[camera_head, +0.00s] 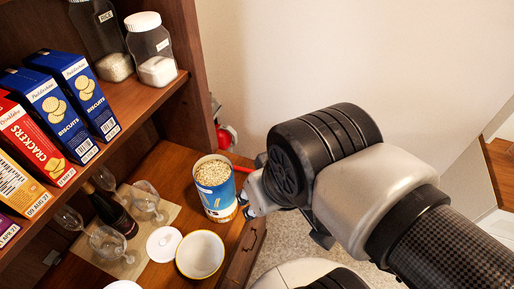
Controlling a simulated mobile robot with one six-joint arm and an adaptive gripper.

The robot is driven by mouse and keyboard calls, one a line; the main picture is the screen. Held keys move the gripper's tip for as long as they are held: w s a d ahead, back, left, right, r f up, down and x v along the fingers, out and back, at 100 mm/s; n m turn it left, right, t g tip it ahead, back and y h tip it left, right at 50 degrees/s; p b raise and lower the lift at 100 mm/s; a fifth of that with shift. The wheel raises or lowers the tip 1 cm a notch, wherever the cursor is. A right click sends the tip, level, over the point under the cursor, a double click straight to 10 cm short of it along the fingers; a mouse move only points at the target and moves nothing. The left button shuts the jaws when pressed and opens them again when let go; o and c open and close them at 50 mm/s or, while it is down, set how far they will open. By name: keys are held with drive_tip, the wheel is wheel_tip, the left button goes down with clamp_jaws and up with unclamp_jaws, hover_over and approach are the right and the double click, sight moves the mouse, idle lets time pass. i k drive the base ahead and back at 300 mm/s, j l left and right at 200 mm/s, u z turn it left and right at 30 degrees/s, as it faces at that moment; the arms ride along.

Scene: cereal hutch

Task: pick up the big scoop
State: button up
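A red scoop-like thing (227,137) with a pale part shows beside the hutch's right side panel. A thin red bar (244,169), perhaps a handle, shows between the blue canister and my wrist; I cannot tell whether it belongs to the same thing. Which of these is the big scoop is unclear. My gripper (246,200) is just right of the blue canister (217,205), which is open and full of oats. My wrist hides most of the gripper, so its opening and any contact with the red bar or canister cannot be made out.
A white bowl (200,255), a white lid (163,244), a dark bottle (112,213) and several glasses (146,199) crowd the wooden counter. Boxes (48,105) and jars (152,50) stand on the shelf above. The wall side to the right is free.

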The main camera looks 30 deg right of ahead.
sight(239, 168)
drive_tip(key=l+z, duration=0.1)
drive_tip(key=i+l+u, duration=0.1)
drive_tip(key=l+u, duration=0.75)
drive_tip(key=i+j, duration=0.05)
drive_tip(key=j, duration=0.05)
